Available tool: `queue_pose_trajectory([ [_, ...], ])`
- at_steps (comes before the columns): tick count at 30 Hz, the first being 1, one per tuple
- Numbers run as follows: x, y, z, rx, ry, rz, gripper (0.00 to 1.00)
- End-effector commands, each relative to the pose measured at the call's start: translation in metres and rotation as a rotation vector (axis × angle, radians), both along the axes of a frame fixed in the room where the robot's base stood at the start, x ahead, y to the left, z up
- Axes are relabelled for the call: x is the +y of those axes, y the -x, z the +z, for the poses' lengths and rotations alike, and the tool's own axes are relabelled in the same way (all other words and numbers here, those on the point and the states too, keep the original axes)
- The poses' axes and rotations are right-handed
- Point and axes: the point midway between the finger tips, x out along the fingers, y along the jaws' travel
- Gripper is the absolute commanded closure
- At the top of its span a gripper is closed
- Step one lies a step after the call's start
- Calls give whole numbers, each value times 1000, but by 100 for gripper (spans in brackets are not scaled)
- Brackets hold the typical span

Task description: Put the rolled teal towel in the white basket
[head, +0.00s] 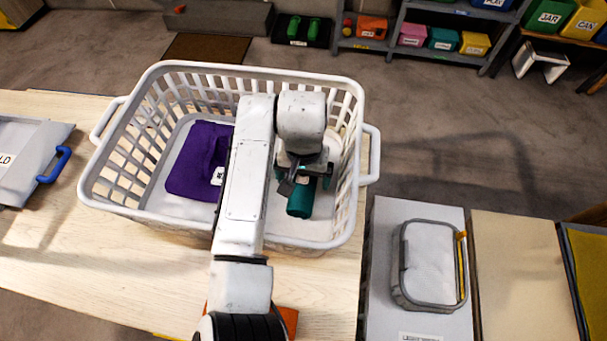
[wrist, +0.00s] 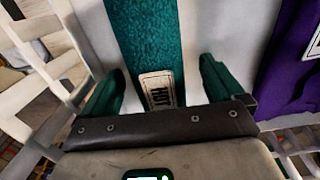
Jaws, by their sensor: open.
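The rolled teal towel (head: 300,204) lies inside the white basket (head: 100,207), in its right part, partly hidden under my gripper (head: 304,176). In the wrist view the towel (wrist: 145,35) runs up between the two dark green fingers of my gripper (wrist: 160,85), with a pale lettered label at its near end. The fingers are spread apart, with pale gaps between them and the towel. My gripper reaches down inside the basket. The towel's far end is hidden in the head view.
A folded purple cloth (head: 197,162) lies in the basket's left part. The basket stands on a pale wooden table (head: 150,285). A grey box with a blue handle (head: 32,160) is at the left. A grey wire-framed container (head: 430,265) stands on a white surface at the right.

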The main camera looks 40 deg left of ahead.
Motion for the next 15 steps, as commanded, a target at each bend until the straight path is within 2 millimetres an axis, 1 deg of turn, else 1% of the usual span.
queue_pose_trajectory([
  [5,1,-1,13,-2,-2,-1,5],
  [8,1,-1,29,-4,-3,-1,5],
  [15,0,-1,78,-3,-3,-2,5],
])
